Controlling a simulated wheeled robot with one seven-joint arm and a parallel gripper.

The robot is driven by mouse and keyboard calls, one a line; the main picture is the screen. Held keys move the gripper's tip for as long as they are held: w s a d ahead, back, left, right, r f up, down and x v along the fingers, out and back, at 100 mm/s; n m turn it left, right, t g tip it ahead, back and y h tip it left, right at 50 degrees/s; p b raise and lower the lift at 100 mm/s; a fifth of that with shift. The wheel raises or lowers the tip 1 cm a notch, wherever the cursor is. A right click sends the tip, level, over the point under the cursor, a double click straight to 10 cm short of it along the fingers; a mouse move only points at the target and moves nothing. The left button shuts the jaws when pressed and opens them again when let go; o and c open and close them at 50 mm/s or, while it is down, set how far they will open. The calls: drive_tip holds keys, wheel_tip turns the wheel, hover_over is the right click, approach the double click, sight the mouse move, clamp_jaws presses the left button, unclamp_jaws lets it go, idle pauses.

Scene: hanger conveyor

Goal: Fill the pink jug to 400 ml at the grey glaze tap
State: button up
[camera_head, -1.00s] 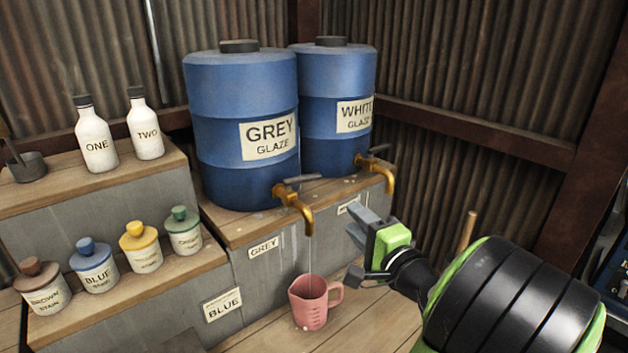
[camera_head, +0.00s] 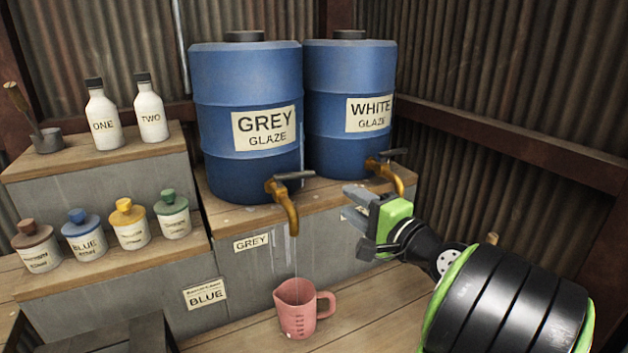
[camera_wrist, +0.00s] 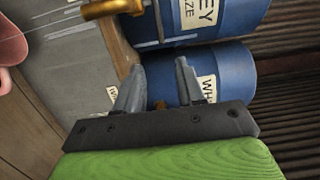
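The pink jug (camera_head: 298,312) stands upright on the wooden boards under the grey glaze tap (camera_head: 287,207), its handle to the right. A thin pale stream runs from the spout into the jug; it also shows in the wrist view beside the brass tap (camera_wrist: 112,9) and the jug's edge (camera_wrist: 10,45). The jug has scale marks, but I cannot read the level. The tap's dark lever (camera_head: 296,175) points right. My gripper (camera_head: 350,203) is right of this tap, clear of the jug. In the wrist view its fingers (camera_wrist: 158,68) are apart with nothing between them.
The blue grey-glaze drum (camera_head: 247,175) and white-glaze drum (camera_head: 350,155) stand on the raised ledge. The white glaze tap (camera_head: 388,172) is just behind my gripper. Stain jars (camera_head: 130,225) and white bottles (camera_head: 103,120) stand on steps at left. Boards right of the jug are clear.

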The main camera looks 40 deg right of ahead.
sight(308, 176)
drive_tip(key=w, duration=0.5)
drive_tip(key=w+d+b, duration=0.1)
drive_tip(key=w, duration=0.9)
drive_tip(key=shift+w+d, duration=0.3)
drive_tip(key=shift+d, duration=0.1)
clamp_jaws()
